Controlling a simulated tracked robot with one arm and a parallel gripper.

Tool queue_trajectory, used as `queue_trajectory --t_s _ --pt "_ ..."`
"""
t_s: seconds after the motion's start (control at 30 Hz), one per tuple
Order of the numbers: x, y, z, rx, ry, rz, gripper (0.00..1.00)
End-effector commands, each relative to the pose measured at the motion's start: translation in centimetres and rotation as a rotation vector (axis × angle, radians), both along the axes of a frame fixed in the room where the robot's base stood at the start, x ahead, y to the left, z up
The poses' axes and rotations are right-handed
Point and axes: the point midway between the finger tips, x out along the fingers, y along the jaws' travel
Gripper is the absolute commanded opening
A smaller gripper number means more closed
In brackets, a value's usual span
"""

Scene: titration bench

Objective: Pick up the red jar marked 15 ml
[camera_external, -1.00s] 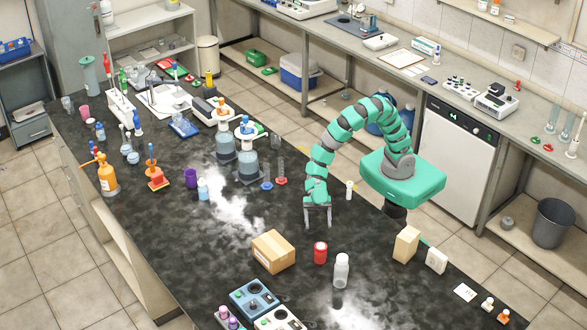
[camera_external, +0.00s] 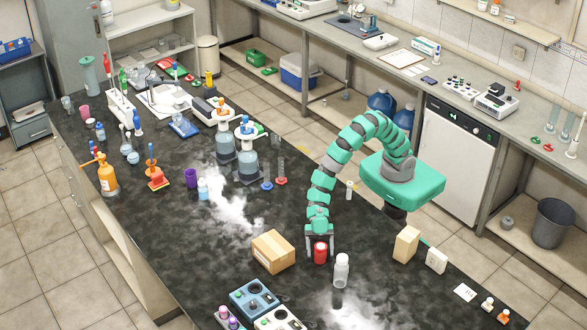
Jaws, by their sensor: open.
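The red jar (camera_external: 320,254) stands upright on the dark bench top, between a cardboard box and a white bottle. Its marking is too small to read. My gripper (camera_external: 320,254) is open, pointing down at the jar from its far side. Its two grey fingers show to the left and right of the jar, and its palm is just above and behind it. The jar's top is partly hidden or close to the palm. I cannot tell whether the fingers touch the jar.
The cardboard box (camera_external: 273,251) is close on the left. The white bottle (camera_external: 341,270) stands close in front on the right. A tan block (camera_external: 406,244) is farther right, and a blue device (camera_external: 253,300) lies in front. Bench room behind my gripper is mostly clear.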

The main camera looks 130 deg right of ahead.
Motion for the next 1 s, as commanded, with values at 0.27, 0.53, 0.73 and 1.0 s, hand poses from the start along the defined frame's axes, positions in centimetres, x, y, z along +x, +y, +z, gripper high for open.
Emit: queue_trajectory --t_s 0.27,0.53,0.73,1.0 --pt "0.5 0.7 -0.4 0.001 0.001 0.0 0.7" --pt "0.5 0.7 -0.4 0.001 0.001 0.0 0.22" --pt "0.5 0.7 -0.4 0.0 0.001 0.0 0.22" --pt "0.5 0.7 0.7 -0.001 -0.001 0.001 0.22"
